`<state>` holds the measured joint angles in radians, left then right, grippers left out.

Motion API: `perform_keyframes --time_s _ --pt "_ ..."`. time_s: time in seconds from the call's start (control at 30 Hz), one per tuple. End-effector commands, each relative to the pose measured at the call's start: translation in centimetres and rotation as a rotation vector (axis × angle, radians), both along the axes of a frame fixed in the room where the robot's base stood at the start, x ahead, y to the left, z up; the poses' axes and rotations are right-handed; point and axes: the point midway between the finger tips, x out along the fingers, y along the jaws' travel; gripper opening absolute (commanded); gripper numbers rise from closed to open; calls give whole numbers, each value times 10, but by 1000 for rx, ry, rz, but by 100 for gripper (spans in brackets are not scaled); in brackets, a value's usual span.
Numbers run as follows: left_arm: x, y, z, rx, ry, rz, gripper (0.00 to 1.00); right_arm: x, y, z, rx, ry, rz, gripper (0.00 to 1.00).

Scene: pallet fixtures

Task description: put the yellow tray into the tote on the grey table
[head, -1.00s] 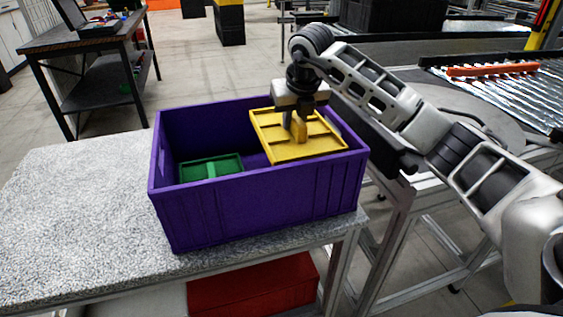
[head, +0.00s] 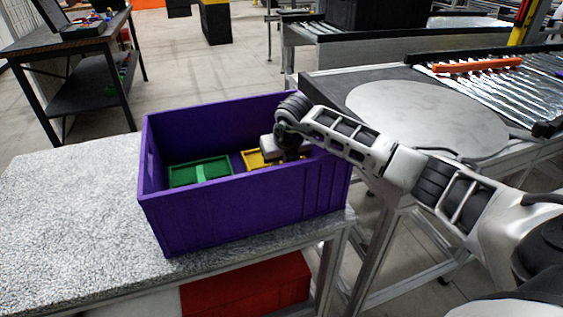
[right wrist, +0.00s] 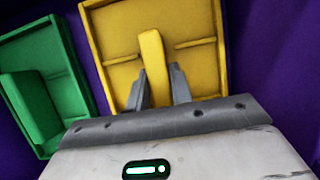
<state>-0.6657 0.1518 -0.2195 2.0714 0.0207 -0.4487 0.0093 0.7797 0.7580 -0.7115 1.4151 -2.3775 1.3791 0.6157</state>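The purple tote (head: 255,208) stands on the grey speckled table (head: 70,210). The yellow tray (head: 252,159) is low inside the tote, on its right side, partly hidden by my right gripper and the front wall. In the right wrist view the yellow tray (right wrist: 112,68) lies beside a green tray, its upright handle between my fingers. My right gripper (right wrist: 160,82) is shut on that handle, with the fingers close against both sides. Whether the tray rests on the tote floor cannot be told. My left gripper is not in view.
A green tray (head: 200,172) lies in the left part of the tote; it also shows in the right wrist view (right wrist: 62,92). A red box (head: 245,287) is under the table. A conveyor with a round plate (head: 425,115) stands to the right. The table's left side is clear.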

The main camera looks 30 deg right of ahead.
Motion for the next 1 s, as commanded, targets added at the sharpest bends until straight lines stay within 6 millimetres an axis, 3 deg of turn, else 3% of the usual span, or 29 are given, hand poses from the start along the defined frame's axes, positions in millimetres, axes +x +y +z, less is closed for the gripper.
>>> perform_keyframes --time_s 0.07,0.47,1.0 --pt "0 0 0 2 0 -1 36 0 0 0 0 1 0 42" --pt "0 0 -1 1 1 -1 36 -3 1 9 0 -2 1 42" --pt "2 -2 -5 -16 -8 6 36 -40 10 101 0 -4 0 42"
